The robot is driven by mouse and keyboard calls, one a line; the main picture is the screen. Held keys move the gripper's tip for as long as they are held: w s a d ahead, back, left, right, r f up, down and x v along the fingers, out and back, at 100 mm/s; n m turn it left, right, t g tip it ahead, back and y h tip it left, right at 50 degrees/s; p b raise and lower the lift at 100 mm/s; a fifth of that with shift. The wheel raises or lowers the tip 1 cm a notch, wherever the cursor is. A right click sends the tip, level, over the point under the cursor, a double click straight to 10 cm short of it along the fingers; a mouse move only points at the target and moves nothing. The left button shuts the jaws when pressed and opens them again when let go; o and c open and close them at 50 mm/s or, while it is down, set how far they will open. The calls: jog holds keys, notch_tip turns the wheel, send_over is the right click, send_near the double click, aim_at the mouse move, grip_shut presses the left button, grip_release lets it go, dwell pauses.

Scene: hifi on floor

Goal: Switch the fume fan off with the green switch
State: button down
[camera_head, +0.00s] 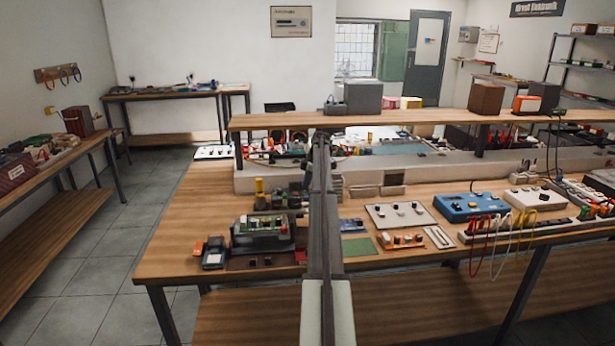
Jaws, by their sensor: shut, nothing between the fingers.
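A long dark two-part shape of mine rises up the middle of the picture from pale parts at the bottom; I take its narrow top end as my gripper (320,140). It looks shut and empty, in front of the bench. I cannot make out a fume fan or a green switch for sure. A pale panel (385,216) with several dark knobs lies right of my arm. A small board with orange and white parts (399,240) lies in front of it. A blue box (472,206) with knobs stands further right. My arm hides a strip of the bench.
The wooden bench (188,227) carries a green-topped device (263,235) and a dark handheld meter (213,254) left of my arm. A raised shelf (270,121) crosses behind. Red and white cables (480,245) hang over the front edge at right. Floor is clear at left.

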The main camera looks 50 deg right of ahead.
jog(key=shift+f, duration=0.5)
jog(key=shift+w+d+f, duration=0.1)
jog(key=shift+w+d+f, duration=0.15)
jog(key=shift+f, duration=0.4)
jog(key=shift+s+a, duration=0.7)
jog(key=shift+a, duration=0.05)
jog(key=w+v, duration=0.1)
jog(key=v, duration=1.3)
jog(key=shift+w+r, duration=0.3)
jog(key=shift+r, duration=0.25)
